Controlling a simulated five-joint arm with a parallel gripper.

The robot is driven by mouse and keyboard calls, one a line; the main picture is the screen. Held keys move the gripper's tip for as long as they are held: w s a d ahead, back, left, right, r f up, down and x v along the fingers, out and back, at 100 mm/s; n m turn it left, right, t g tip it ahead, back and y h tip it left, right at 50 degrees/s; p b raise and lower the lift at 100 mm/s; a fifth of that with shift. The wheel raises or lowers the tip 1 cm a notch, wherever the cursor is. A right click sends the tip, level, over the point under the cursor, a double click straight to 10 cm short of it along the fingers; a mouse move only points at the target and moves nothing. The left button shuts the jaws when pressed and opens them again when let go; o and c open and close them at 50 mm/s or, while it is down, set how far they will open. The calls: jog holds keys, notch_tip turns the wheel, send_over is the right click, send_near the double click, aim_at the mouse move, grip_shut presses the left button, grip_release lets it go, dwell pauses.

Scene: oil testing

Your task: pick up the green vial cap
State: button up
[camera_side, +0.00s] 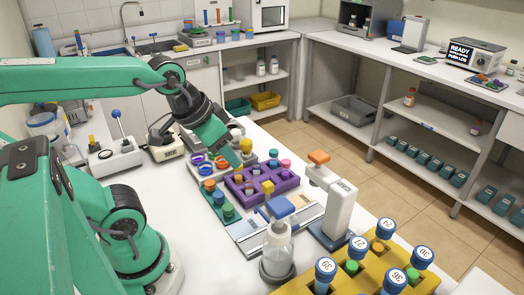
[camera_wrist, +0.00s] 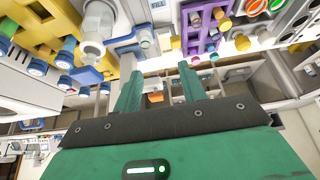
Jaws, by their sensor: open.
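Several green caps show in the side view. Two more green caps (camera_side: 352,266) stand in the yellow rack (camera_side: 436,281) at the front right. I cannot tell which one is the task's cap. My gripper (camera_side: 238,160) is above the bench near the back left of the purple rack, apart from these caps. In the wrist view my gripper (camera_wrist: 158,86) is open, with nothing between its fingers; the purple rack (camera_wrist: 186,42) is beyond them.
Blue-topped numbered vials (camera_side: 326,268) rise from the yellow rack. Coloured rings (camera_side: 205,168) lie left of the purple rack.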

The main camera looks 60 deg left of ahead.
jog(key=w+a+f+n+g, duration=0.2)
jog(key=w+a+f+g, duration=0.15)
jog(key=f, duration=0.45)
jog(key=n+g, duration=0.2)
send_over(229, 206)
notch_tip(229, 206, down, 6)
jog(key=shift+f, duration=0.15)
jog(key=shift+f, duration=0.15)
jog(key=shift+f, duration=1.15)
jog(key=shift+f, duration=0.1)
jog(key=shift+f, duration=2.5)
jog(key=c, duration=0.7)
